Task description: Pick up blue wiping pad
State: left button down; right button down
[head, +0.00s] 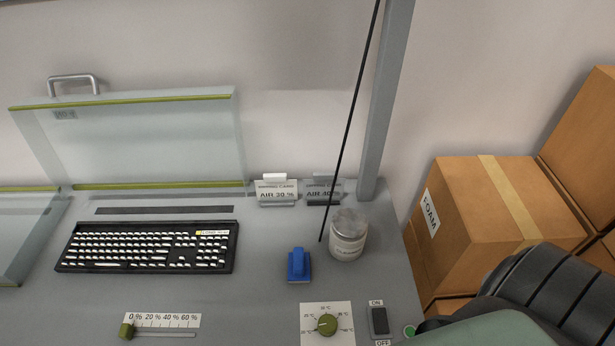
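The blue wiping pad (299,265) sits on the grey worktop (255,295), right of the black keyboard (148,246) and just left of a white jar with a grey lid (348,234). It stands apart from both. A dark, ribbed part of my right arm shows at the bottom right corner, but its gripper is outside the picture. My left arm and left gripper are not in view. Nothing is holding the pad.
Behind the pad stand two cards reading AIR 30 % (276,192) and AIR 40 % (323,190). A thin black rod slants down beside the jar. Cardboard boxes (495,215) stand right.

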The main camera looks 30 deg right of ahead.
aim_at(299, 260)
jog(key=z, duration=0.85)
